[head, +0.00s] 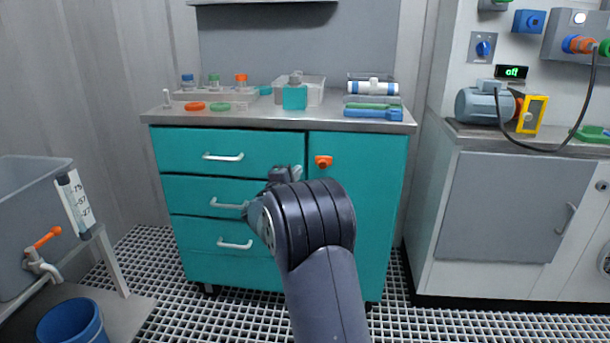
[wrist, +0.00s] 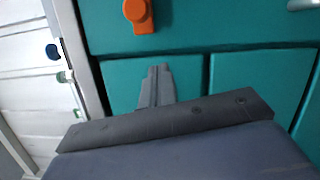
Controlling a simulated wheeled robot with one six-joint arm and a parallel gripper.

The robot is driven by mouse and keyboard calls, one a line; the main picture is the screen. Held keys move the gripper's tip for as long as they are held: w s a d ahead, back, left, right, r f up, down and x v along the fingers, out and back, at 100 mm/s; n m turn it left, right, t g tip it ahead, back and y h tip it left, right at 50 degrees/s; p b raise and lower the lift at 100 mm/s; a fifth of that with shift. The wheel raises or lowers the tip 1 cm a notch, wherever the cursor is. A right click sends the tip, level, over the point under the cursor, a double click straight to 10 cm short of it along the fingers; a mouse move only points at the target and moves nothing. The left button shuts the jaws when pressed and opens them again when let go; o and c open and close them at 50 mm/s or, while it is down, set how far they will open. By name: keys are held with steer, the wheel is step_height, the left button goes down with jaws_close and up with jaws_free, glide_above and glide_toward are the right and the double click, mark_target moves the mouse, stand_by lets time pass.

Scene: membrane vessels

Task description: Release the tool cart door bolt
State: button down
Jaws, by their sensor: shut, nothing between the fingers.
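The tool cart is teal with a grey top. Its door (head: 370,190) is the right-hand panel and looks closed. The orange bolt (head: 323,161) sits near the door's upper left corner, beside the drawers. It also shows at the top of the wrist view (wrist: 138,14), partly cut off by the frame. My gripper (head: 285,173) is in front of the cart, left of and a little below the bolt in the head view. In the wrist view its fingers (wrist: 158,70) are shut and empty, apart from the bolt. My wrist hides part of the drawers and door.
Three drawers with white handles (head: 223,157) fill the cart's left side. Bottles, rings and a tray (head: 215,95) stand on the cart top. A grey tank (head: 35,210) with an orange-handled tap stands left. A grey cabinet (head: 510,205) stands right, with floor space between.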

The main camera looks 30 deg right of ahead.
steer(key=p+v, duration=0.1)
steer(key=v, duration=0.8)
steer(key=shift+s+p, duration=0.3)
steer(key=shift+s, duration=0.1)
steer(key=shift+w, duration=0.1)
steer(key=r+p+x, duration=0.1)
steer(key=p+x, duration=0.1)
steer(key=x, duration=0.8)
steer(key=shift+d+r+p, duration=0.15)
steer(key=shift+p, duration=0.45)
steer(key=shift+w+a+f, duration=0.15)
steer(key=shift+a+f, duration=0.1)
steer(key=shift+a, duration=0.25)
